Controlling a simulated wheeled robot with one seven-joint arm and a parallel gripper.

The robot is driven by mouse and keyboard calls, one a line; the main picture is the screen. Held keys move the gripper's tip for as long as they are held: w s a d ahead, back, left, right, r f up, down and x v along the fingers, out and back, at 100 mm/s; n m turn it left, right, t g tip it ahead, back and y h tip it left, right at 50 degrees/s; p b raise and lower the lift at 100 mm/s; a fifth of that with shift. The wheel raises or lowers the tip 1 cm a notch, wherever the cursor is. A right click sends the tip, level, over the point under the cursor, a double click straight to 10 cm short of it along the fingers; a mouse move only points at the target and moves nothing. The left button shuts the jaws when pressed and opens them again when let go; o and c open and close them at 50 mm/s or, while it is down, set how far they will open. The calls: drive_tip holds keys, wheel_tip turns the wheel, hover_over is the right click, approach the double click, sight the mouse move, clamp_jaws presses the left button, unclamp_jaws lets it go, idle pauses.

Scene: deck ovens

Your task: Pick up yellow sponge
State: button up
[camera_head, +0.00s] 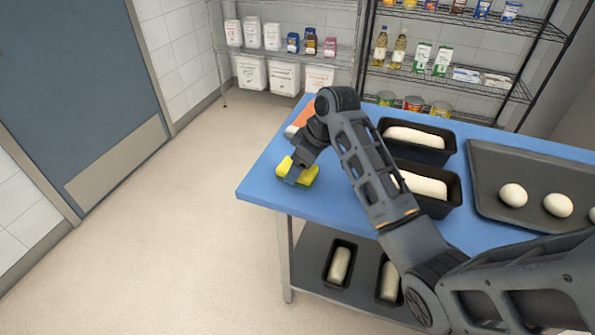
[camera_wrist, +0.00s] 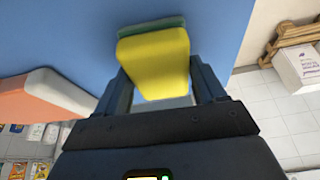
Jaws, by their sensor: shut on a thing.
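The yellow sponge (camera_head: 310,174) is at the left part of the blue tabletop in the head view. In the wrist view the yellow sponge (camera_wrist: 155,62) has a green layer on its far side and sits between the two fingers. My gripper (camera_head: 293,172) points down at it and is shut on it. In the wrist view the fingers of my gripper (camera_wrist: 163,90) lie along both sides of the sponge. I cannot tell whether the sponge touches the table or is slightly raised.
An orange and white block (camera_head: 300,115) lies on the blue table (camera_head: 262,175) behind the gripper. Two black loaf pans (camera_head: 445,153) with dough and a dark tray (camera_head: 480,190) with dough balls stand to the right. Stocked shelves (camera_head: 450,80) are behind. Open floor lies left.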

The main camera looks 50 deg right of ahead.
drive_tip(key=shift+d+r, duration=0.1)
drive_tip(key=shift+r, duration=0.05)
drive_tip(key=r, duration=0.2)
drive_tip(key=r+b, duration=0.1)
drive_tip(key=r, duration=0.1)
drive_tip(key=shift+d+r, duration=0.2)
drive_tip(key=shift+r, duration=0.15)
drive_tip(key=s+d+r, duration=0.4)
drive_tip(key=d+r, duration=0.2)
drive_tip(key=d, duration=0.4)
drive_tip(key=shift+d+r, duration=0.2)
drive_tip(key=shift+r, duration=0.1)
